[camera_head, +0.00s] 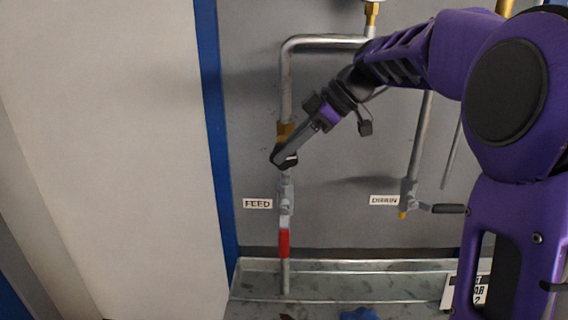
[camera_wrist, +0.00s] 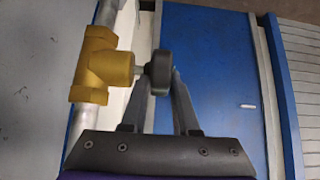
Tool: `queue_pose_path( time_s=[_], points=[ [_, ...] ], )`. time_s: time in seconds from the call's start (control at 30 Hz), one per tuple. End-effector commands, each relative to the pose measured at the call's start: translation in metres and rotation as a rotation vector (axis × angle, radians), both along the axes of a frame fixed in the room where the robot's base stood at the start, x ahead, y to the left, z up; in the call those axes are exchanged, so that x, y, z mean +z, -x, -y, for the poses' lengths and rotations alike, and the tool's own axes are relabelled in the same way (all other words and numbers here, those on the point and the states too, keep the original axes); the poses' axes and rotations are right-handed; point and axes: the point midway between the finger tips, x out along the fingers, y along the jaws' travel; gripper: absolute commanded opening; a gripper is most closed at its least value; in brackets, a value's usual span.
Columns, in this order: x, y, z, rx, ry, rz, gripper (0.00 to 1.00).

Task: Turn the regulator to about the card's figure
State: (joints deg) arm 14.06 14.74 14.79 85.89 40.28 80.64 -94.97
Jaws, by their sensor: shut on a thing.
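The regulator is a brass body on the left pipe, seen in the head view (camera_head: 285,131) and large in the wrist view (camera_wrist: 102,66). Its black knob (camera_wrist: 160,72) sticks out to the right of the brass in the wrist view. My gripper (camera_head: 284,158) reaches the regulator from the upper right, and its two fingers (camera_wrist: 162,82) are closed on the knob from both sides. A white card (camera_head: 483,276) stands at the lower right. My arm hides part of it; the letters "AR" and a "2" show.
Below the regulator is a FEED valve (camera_head: 285,205) with a red handle (camera_head: 284,243) hanging down. A DRAIN valve (camera_head: 409,193) with a dark handle is to the right. A metal tray (camera_head: 330,284) runs along the bottom. A gauge is mostly cut off at the top edge.

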Motion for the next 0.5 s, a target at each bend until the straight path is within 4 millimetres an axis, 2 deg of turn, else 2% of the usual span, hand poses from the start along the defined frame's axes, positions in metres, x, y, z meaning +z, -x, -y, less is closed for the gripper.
queue_pose_path(
  time_s=[0.03,0.5],
  points=[
    [-0.0070,-0.0010,0.0032,-0.006,-0.047,0.004,0.00],
    [-0.0050,-0.0003,0.0088,-0.005,-0.488,0.015,0.00]
  ],
)
